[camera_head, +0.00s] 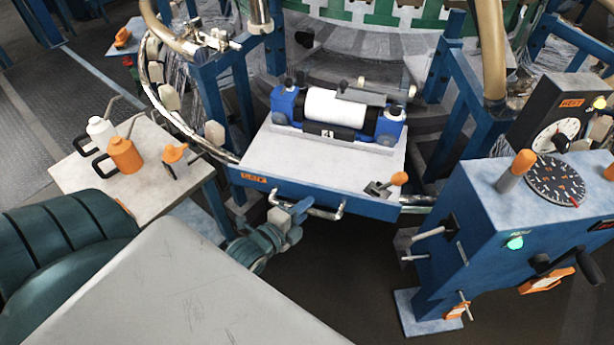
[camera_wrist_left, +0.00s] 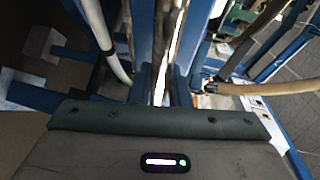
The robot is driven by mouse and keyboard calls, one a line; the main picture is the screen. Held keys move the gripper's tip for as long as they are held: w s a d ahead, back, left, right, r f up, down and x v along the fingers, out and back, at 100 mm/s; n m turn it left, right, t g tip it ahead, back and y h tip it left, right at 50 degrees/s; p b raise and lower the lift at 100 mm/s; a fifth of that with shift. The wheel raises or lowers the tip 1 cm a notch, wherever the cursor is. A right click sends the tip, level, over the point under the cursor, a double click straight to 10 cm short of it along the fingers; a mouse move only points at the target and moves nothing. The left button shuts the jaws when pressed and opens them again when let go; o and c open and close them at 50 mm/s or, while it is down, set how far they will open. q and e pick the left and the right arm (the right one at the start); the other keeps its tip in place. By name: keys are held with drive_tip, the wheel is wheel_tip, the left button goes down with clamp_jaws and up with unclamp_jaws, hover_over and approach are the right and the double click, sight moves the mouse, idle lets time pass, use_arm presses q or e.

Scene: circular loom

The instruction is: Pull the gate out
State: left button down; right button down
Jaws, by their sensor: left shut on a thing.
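The gate (camera_head: 315,193) appears as a blue-framed panel with a pale top and an orange label on its front edge, at the middle of the head view. A bent metal handle (camera_head: 328,214) runs along its front. My left gripper (camera_head: 300,208) reaches up from below and is shut on the left part of this handle. The fingertips are small and partly hidden against it. In the left wrist view the dark gripper body fills the bottom, and I cannot make out the grip. My right gripper is not in view.
A white roller (camera_head: 334,104) in blue mounts sits at the panel's back. A blue control box (camera_head: 480,230) with dials and knobs stands to the right. A small table (camera_head: 75,172) with white and orange cans stands left. The floor before the panel looks clear.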

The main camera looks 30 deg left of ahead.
use_arm(q)
drive_tip(key=shift+s+d+f, duration=0.15)
drive_tip(key=shift+s+f, duration=0.1)
drive_tip(key=shift+s, duration=0.3)
drive_tip(key=c, duration=1.5)
unclamp_jaws()
drive_tip(key=shift+c, duration=0.2)
drive_tip(key=shift+o, duration=0.9)
drive_tip(key=shift+s+d+r, duration=0.1)
drive_tip(key=shift+r, duration=0.05)
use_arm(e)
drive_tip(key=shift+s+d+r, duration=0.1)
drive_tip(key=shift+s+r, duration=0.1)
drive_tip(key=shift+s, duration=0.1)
